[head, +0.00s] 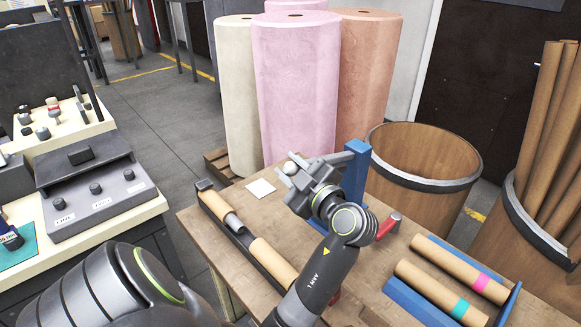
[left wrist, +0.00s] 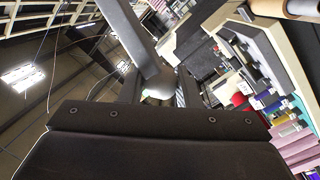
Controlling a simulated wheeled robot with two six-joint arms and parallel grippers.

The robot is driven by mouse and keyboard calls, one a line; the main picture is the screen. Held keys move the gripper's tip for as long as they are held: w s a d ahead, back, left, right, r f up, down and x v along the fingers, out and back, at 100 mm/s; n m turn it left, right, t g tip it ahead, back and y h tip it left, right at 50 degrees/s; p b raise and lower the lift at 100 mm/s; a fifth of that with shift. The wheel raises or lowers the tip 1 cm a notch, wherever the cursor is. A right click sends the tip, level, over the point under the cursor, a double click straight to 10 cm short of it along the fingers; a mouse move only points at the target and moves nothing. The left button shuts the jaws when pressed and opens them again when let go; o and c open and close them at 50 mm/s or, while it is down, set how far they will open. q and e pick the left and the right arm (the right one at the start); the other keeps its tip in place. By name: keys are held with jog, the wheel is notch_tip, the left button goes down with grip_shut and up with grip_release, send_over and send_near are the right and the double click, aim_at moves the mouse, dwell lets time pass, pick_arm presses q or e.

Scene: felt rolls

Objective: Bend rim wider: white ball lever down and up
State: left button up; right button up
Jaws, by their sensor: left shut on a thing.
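The white ball (head: 290,168) is the end of the lever and sits at the fingertips of my left gripper (head: 289,179), over the wooden bench. My left gripper is shut on this ball. In the left wrist view the ball (left wrist: 160,92) shows partly between the dark fingers, beside a grey bar (left wrist: 132,42). In the head view a grey lever arm (head: 337,158) runs from a blue upright stand (head: 356,175) toward the gripper. My gripper and forearm hide the lower part of the stand and any rim there. My right gripper is not in view.
A dark trough (head: 240,240) with cardboard tubes (head: 216,206) lies left of my arm. A white card (head: 261,187), a red handle (head: 392,221) and a blue rack (head: 412,300) with banded tubes are on the bench. A round wooden bin (head: 425,190) stands behind right.

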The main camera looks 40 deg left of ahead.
pick_arm(q)
grip_shut()
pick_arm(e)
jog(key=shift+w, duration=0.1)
pick_arm(q)
jog(key=shift+r, duration=0.15)
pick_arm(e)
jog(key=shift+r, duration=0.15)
